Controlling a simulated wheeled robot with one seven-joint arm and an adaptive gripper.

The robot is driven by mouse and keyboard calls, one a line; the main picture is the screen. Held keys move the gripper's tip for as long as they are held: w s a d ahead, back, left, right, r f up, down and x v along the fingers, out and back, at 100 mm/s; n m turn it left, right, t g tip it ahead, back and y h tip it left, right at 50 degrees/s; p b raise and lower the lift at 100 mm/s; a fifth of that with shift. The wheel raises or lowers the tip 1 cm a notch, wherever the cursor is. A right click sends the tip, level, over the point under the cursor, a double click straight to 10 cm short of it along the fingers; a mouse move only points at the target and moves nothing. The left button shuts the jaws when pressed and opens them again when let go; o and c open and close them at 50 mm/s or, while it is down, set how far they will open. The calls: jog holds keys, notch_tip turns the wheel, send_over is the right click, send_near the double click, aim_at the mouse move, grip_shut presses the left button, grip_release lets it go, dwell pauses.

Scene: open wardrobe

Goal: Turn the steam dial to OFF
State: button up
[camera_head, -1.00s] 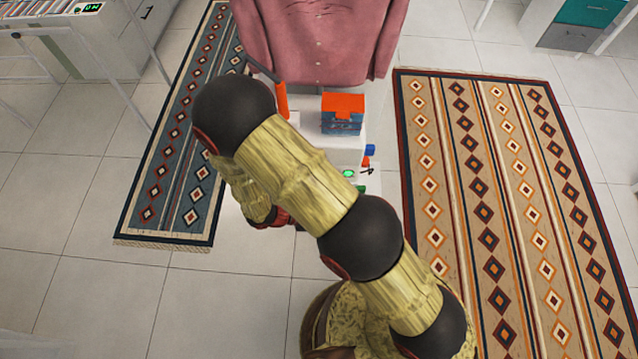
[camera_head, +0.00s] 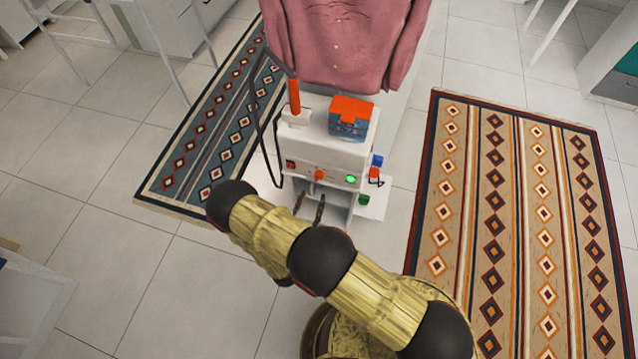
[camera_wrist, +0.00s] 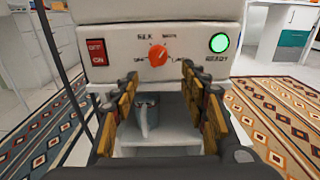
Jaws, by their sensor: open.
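The steam dial is an orange knob (camera_wrist: 158,55) on the white front panel of the steamer (camera_wrist: 200,38). Small labels ring it; one reads like SILK, the rest are hard to read, and I cannot tell its exact setting. It also shows in the head view (camera_head: 319,175). My gripper (camera_wrist: 165,90) is open and empty, its two fingers spread below the dial, one on each side, apart from it. In the head view my gripper (camera_head: 310,202) is in front of the steamer, just below its panel.
Left of the dial is a red ON/OFF switch (camera_wrist: 97,52); right is a lit green READY light (camera_wrist: 219,43). A grey cup (camera_wrist: 146,108) stands in the recess below. An orange-topped box (camera_head: 350,118) is on the steamer, with a pink shirt (camera_head: 340,40) behind.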

aim_at(319, 177)
jog(key=b+x, duration=0.1)
jog(key=x, duration=0.6)
jog(key=shift+w+r, duration=0.3)
jog(key=shift+w, duration=0.1)
jog(key=shift+c, duration=1)
grip_shut()
